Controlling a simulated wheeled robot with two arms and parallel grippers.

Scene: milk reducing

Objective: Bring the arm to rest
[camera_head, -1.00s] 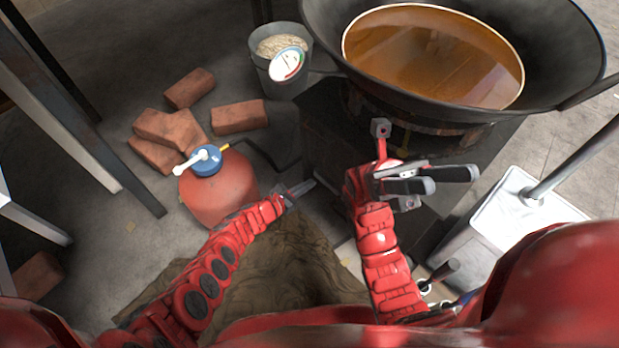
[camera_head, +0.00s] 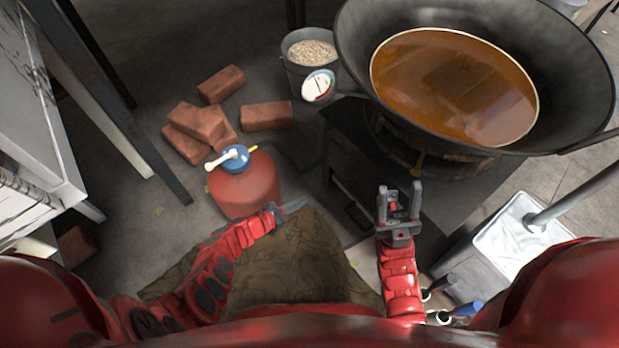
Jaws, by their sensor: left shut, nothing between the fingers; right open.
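My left gripper (camera_head: 292,206) is shut and empty. It is low, just right of the red gas cylinder (camera_head: 243,190) and above the edge of the brown cloth-like mat (camera_head: 290,270). My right gripper (camera_head: 399,190) is open, with its two grey fingers pointing away from me and nothing between them. It is in front of the dark stove (camera_head: 345,160), below the large black wok (camera_head: 590,80) in the picture. The wok holds orange-brown liquid (camera_head: 450,85).
Several bricks (camera_head: 266,116) lie behind the cylinder, beside a bucket (camera_head: 298,75) of pale grains. A white-topped bin (camera_head: 515,240) stands at right. Table legs (camera_head: 130,135) are at left.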

